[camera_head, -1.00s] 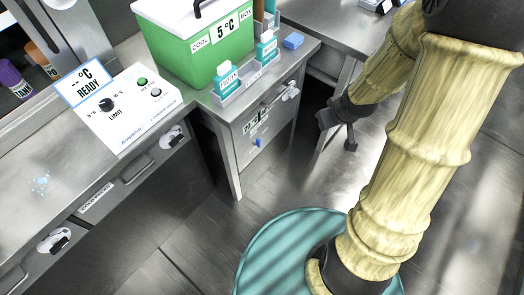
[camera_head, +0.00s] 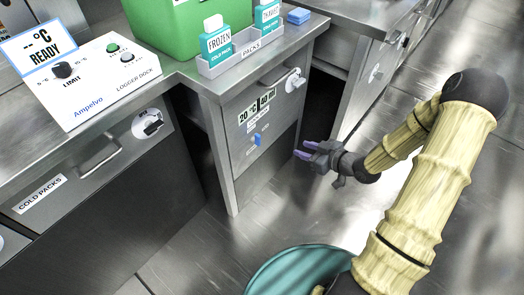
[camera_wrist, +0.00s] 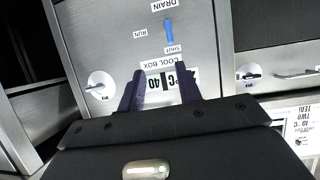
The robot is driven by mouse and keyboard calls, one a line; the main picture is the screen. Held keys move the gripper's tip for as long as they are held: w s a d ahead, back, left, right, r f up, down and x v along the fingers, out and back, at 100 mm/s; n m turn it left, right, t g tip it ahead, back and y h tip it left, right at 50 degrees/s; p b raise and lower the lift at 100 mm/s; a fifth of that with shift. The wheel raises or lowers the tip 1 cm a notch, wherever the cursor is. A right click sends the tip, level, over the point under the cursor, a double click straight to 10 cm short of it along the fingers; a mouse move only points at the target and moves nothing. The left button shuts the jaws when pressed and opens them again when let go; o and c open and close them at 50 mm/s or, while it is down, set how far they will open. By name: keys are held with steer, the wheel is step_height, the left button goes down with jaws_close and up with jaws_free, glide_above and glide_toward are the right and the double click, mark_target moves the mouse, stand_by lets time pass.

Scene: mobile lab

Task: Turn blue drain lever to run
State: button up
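The blue drain lever (camera_head: 257,139) is on the front of the grey cabinet under the green box. In the wrist view the blue lever (camera_wrist: 169,31) appears as an upright bar, with its lower end by the SHUT label (camera_wrist: 172,49). The RUN label (camera_wrist: 140,34) is off to its left. These labels look upside down there. My gripper (camera_head: 303,149) is right of the lever and apart from it, pointing at the cabinet front. In the wrist view my gripper (camera_wrist: 161,82) has its two dark purple fingers apart with nothing between them.
A COOL BOX display panel (camera_head: 257,110) sits above the lever, and a latch (camera_head: 293,83) is near the cabinet's upper right. A cold-packs drawer (camera_head: 99,157) is to the left. A white logger dock (camera_head: 103,76) stands on the counter. Open floor lies before the cabinet.

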mark_target(260, 137)
step_height(260, 137, down, 6)
steer(key=s+t+y+b, duration=0.1)
steer(key=t+y+b, duration=0.1)
steer(key=y+b, duration=0.2)
steer(key=b, duration=0.3)
steer(key=shift+a+f+n, duration=0.2)
steer(key=shift+n, duration=0.1)
steer(key=b+x, duration=0.6)
steer(key=x, duration=1)
steer(key=shift+w+a, duration=0.1)
steer(key=shift+a, duration=0.1)
steer(key=shift+w+a+r, duration=0.15)
steer(key=shift+w+a, duration=0.2)
steer(key=shift+a, duration=0.05)
steer(key=shift+c, duration=0.2)
